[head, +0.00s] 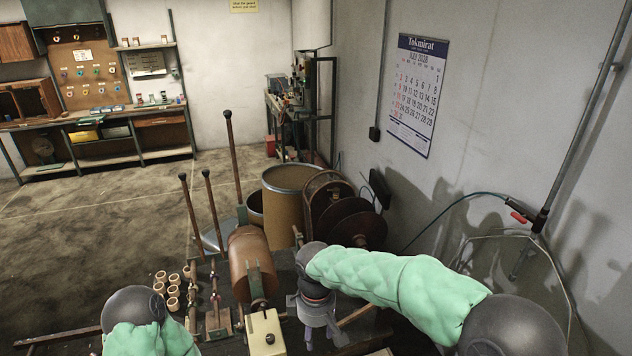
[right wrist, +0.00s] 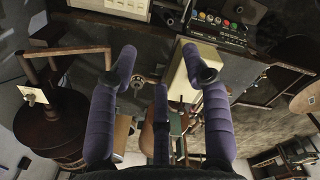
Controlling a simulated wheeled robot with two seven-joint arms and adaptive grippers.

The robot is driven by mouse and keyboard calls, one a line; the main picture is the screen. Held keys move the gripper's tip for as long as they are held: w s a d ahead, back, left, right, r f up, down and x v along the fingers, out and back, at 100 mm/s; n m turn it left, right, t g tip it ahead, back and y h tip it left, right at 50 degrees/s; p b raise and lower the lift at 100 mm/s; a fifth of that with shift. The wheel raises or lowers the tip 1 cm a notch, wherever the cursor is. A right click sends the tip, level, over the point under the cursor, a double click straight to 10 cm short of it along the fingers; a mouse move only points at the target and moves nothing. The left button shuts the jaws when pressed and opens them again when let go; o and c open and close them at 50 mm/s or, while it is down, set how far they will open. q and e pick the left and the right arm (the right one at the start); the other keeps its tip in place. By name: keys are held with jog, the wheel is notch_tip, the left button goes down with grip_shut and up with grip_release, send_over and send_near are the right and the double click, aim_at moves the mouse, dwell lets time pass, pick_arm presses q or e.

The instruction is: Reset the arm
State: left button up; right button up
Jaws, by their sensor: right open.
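My right arm comes in from the right in a green padded sleeve (head: 395,280). Its gripper (head: 320,335) points down over the bench beside the winding machine. In the right wrist view, the right gripper (right wrist: 162,68) has its purple-padded fingers spread, with nothing between the tips. My left arm (head: 145,330) shows only as a grey joint and green sleeve at the lower left; its gripper is out of view. The winding machine has a brown roller (head: 250,255) and a cream box (head: 265,332), just left of the right gripper.
Several tape cores (head: 174,290) lie on the bench at left. A large drum (head: 290,205) and dark reels (head: 350,220) stand behind. A control panel (right wrist: 222,28) with coloured buttons shows in the wrist view. A wall with a calendar (head: 415,90) is at right.

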jog(key=s+d+f+m+y+b, duration=0.1)
jog(key=s+f+m+b, duration=0.15)
jog(key=f, duration=0.65)
jog(key=s+d+f+m+g+y+b, duration=0.1)
jog(key=d+f+b, duration=0.15)
jog(key=f, duration=0.65)
jog(key=s+d+f+m+y+b, duration=0.1)
jog(key=f+m+b, duration=0.15)
jog(key=f, duration=0.65)
pick_arm(q)
notch_tip(320, 180, down, 17)
jog(key=b, duration=0.9)
jog(key=shift+s+d+r, duration=0.15)
jog(key=shift+s+d, duration=0.05)
jog(key=shift+d, duration=0.2)
pick_arm(e)
jog(key=s+d+f+m, duration=0.3)
jog(key=s+f, duration=0.4)
jog(key=f, duration=0.3)
jog(key=s+d+f+m+t+y, duration=0.1)
jog(key=s+d+f+m, duration=0.2)
jog(key=s+f+m, duration=0.3)
notch_tip(320, 180, down, 6)
jog(key=shift+s+r, duration=0.25)
jog(key=shift+s, duration=0.3)
jog(key=shift+d, duration=0.1)
